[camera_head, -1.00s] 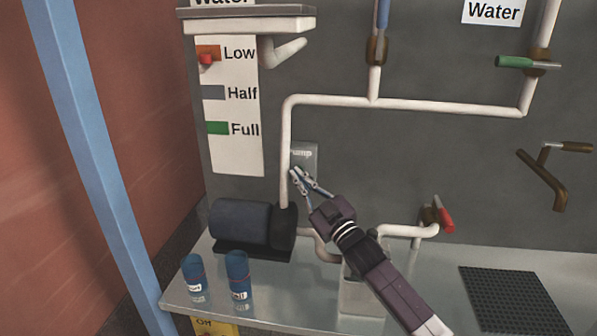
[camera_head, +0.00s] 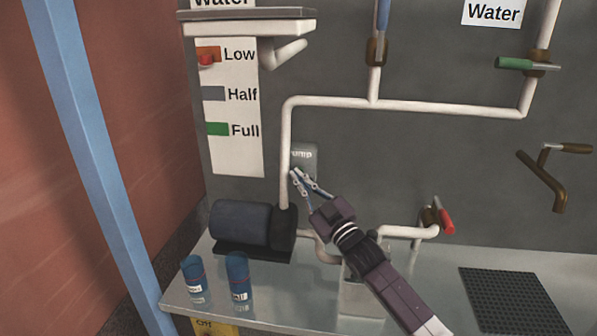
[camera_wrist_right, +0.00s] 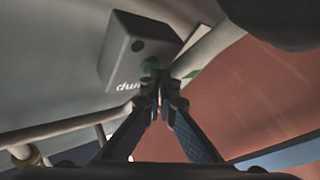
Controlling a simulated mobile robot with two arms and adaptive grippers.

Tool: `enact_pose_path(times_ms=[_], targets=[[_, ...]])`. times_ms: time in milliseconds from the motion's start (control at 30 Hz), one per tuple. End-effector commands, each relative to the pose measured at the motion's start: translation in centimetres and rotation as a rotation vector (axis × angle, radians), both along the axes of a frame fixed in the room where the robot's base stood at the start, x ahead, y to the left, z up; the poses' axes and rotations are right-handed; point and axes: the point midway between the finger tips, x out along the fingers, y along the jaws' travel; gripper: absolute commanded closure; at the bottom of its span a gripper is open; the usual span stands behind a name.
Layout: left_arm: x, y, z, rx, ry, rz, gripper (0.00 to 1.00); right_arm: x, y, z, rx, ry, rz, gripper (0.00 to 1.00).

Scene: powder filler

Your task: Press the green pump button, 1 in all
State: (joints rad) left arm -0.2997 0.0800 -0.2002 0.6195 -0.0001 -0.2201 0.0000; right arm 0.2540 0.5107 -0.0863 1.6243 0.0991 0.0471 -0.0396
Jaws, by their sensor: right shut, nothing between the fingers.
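The grey pump box (camera_head: 304,157) is on the dark wall, just right of the vertical white pipe. In the right wrist view the pump box (camera_wrist_right: 124,55) shows a dark round button and the green pump button (camera_wrist_right: 149,65). My right gripper (camera_head: 298,172) is shut and empty, with its fingertips in front of the lower part of the box. In the wrist view its fingertips (camera_wrist_right: 162,78) are close to the green button and partly cover it. I cannot tell whether they touch it. The button is hidden in the head view. My left gripper is out of view.
A white pipe (camera_head: 287,140) runs beside the box. A dark motor (camera_head: 240,223) stands below on the table, with two blue cups (camera_head: 238,270) in front. A red-handled valve (camera_head: 445,221) and a black mat (camera_head: 512,300) are to the right.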

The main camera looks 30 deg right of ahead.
Motion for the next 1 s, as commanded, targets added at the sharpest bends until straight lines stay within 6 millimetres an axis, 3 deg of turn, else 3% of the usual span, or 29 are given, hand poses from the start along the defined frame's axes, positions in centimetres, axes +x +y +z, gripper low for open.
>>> enact_pose_path(times_ms=[533, 1000], targets=[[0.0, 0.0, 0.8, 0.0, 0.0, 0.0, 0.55, -1.0, 0.7, 0.0, 0.002, 0.0, 0.001, 1.0], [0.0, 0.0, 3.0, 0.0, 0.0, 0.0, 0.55, -4.5, 3.3, 0.1, 0.003, 0.001, 0.0, 1.0]])
